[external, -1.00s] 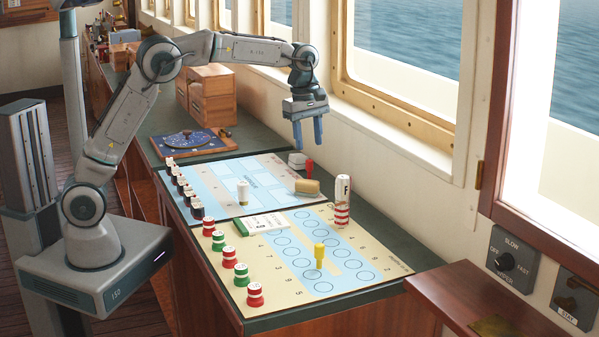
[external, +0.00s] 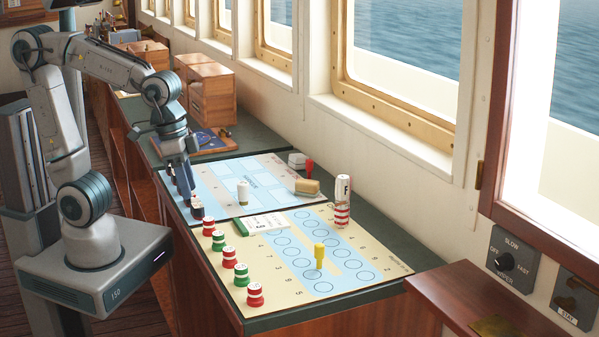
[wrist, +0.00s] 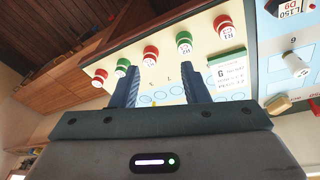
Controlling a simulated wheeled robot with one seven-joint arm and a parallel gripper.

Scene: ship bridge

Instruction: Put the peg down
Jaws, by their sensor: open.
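My gripper (external: 180,185) is open and holds nothing. It hangs over the left edge of the blue chart (external: 222,182), by the row of black and white pieces. In the wrist view its two fingers (wrist: 160,84) stand apart. A yellow peg (external: 319,256) stands upright on the cream board (external: 345,283), well away from my gripper. A white peg (external: 243,192) stands upright on the blue chart and shows in the wrist view (wrist: 297,64). A red peg (external: 309,168) stands near the back edge. The frames do not show which peg is meant.
Several red and green pieces (external: 241,274) line the cream board's left edge. Wooden boxes (external: 212,95) stand behind. The cream board's middle is fairly clear.

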